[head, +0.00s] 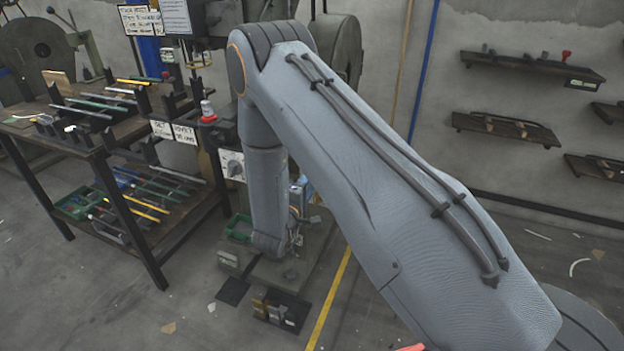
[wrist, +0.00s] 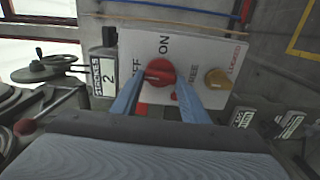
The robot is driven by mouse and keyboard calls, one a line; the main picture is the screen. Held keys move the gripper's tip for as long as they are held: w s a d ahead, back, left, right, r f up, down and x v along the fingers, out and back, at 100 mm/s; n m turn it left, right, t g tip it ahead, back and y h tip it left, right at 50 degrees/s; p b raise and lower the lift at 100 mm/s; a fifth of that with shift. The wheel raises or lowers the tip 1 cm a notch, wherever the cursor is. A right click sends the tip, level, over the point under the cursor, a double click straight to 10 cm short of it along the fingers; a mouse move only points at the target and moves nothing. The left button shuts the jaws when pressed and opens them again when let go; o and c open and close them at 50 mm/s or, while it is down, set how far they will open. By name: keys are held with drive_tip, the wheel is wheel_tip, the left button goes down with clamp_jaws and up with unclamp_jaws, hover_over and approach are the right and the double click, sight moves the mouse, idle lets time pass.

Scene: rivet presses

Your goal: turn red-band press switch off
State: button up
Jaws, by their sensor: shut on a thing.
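In the wrist view a red rotary switch knob (wrist: 159,72) sits on a white panel (wrist: 140,46) marked ON and, partly covered, OFF. My gripper (wrist: 159,84) has its two blue-grey fingers on either side of the knob, shut on it. The knob's pointer direction is not clear. A brass knob (wrist: 217,79) sits to the right on the same panel, between the words FREE and LOCKED. In the head view my arm hides the gripper and the red knob.
A label reading CYCLES 2 (wrist: 103,72) is left of the panel, near a dark handwheel (wrist: 42,66). In the head view a workbench (head: 125,125) with several rods stands at left. Wall shelves (head: 530,66) are at right, with open floor below.

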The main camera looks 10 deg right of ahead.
drive_tip(key=shift+n, duration=0.3)
drive_tip(key=o, duration=1.1)
drive_tip(key=shift+c, duration=0.2)
drive_tip(key=shift+s+a, duration=0.1)
drive_tip(key=v, duration=0.7)
drive_tip(key=shift+s, duration=0.25)
drive_tip(key=shift+a, duration=0.15)
